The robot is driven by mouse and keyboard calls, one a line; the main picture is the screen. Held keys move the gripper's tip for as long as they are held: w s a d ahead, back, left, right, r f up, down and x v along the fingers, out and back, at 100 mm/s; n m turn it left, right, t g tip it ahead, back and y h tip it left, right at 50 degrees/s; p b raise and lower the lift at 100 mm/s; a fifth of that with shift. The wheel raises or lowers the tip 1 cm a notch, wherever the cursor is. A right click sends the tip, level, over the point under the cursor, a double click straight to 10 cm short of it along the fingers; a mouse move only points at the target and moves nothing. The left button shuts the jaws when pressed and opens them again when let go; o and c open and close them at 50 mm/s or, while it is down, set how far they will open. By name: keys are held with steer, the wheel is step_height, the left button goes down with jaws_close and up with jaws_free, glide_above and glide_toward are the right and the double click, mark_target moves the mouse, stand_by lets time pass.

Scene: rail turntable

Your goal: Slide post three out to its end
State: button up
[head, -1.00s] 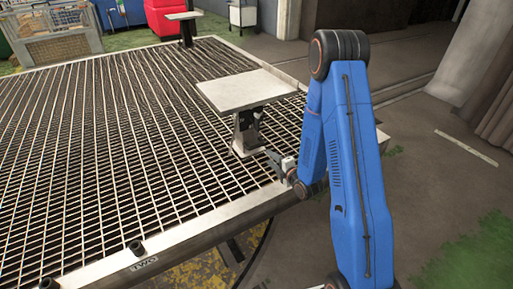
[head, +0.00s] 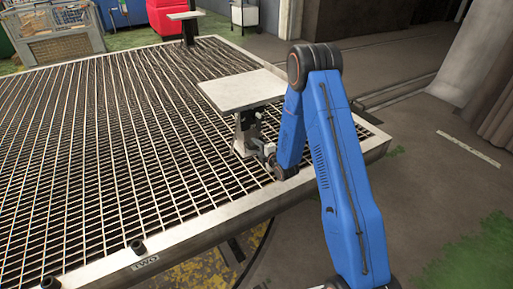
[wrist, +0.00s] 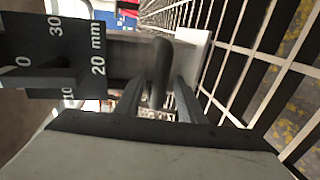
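A post (head: 244,132) with a flat square plate (head: 242,90) on top stands upright on the grating near its right edge. No number is readable on it. My gripper (head: 260,148) is low beside this post, on its right. In the wrist view, a dark grey upright handle (wrist: 160,72) stands between the two dark fingers of my gripper (wrist: 160,100). A narrow gap seems to show on each side, so the fingers look open around it. A black scale plate (wrist: 95,60) marked in mm is at the left.
The grating table (head: 110,150) has a raised pale rim. A label reading TWO (head: 146,263) is on its front edge, beside short dark pegs (head: 137,247). Another plated post (head: 187,28) stands at the back. The grating left of the near post is clear.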

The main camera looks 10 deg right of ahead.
steer(key=shift+w, duration=0.1)
steer(key=shift+c, duration=0.6)
jaws_close()
steer(key=w+d, duration=0.3)
steer(key=d, duration=0.6)
steer(key=w+d, duration=0.3)
steer(key=d, duration=0.7)
steer(key=w+d, duration=0.3)
steer(key=d, duration=0.7)
steer(key=shift+w, duration=0.15)
steer(key=shift+d, duration=0.1)
steer(key=shift+o, duration=0.6)
jaws_free()
steer(key=shift+d+f, duration=0.1)
